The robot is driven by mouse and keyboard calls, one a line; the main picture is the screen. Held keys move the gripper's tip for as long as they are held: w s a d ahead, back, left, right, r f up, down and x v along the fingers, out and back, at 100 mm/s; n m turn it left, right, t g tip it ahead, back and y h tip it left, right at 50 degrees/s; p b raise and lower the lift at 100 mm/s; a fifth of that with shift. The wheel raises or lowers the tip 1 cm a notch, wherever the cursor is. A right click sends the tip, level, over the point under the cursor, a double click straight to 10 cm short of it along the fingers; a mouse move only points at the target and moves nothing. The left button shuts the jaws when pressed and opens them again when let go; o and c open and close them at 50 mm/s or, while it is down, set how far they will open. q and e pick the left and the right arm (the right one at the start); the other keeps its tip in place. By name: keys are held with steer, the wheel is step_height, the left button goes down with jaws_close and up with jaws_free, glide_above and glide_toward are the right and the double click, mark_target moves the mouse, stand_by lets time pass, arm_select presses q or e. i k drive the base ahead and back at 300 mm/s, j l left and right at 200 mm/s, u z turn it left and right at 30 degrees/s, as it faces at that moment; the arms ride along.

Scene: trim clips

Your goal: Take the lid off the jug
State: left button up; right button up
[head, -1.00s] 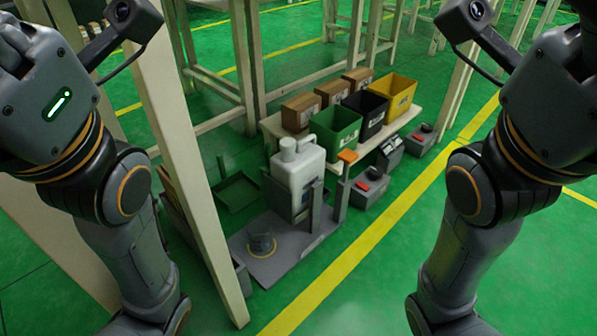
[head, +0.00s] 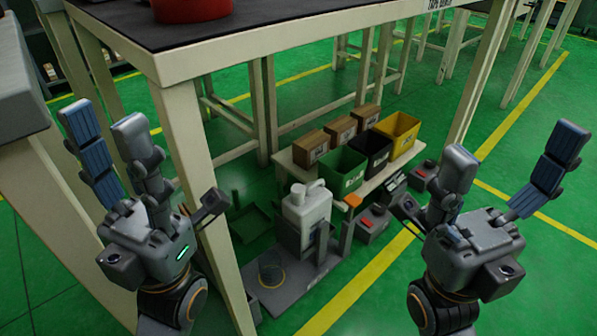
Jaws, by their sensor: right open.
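The white jug (head: 312,214) stands upright in a grey fixture (head: 325,248) low under the workbench, near the middle of the head view. Its white lid (head: 296,191) is on its top. My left gripper (head: 101,116) is at the left, raised with fingers pointing up and apart, empty and well away from the jug. My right gripper (head: 512,150) is at the right, raised with fingers wide apart and empty, also far from the jug. The lower part of the jug is partly hidden by the fixture.
A workbench (head: 280,38) with a dark top and a red object (head: 192,8) stands above. Its pale front leg rises between my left arm and the jug. A low shelf behind holds green (head: 342,170), black and yellow bins and cardboard boxes. Green floor is open at right.

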mark_target(297, 190)
steer(key=i+l+u, duration=0.15)
steer(key=l, duration=0.25)
steer(key=i+l+u, duration=0.15)
steer(key=l, duration=0.25)
steer(key=i+l+u, duration=0.15)
steer(key=l, duration=0.3)
steer(key=i+l+u, duration=0.15)
steer(key=l, duration=0.35)
steer(key=i+l+u, duration=0.15)
steer(key=l, duration=0.3)
steer(key=i+l+u, duration=0.15)
steer(key=l, duration=0.35)
steer(key=i+l+u, duration=0.15)
steer(key=l, duration=0.35)
steer(key=k, duration=0.05)
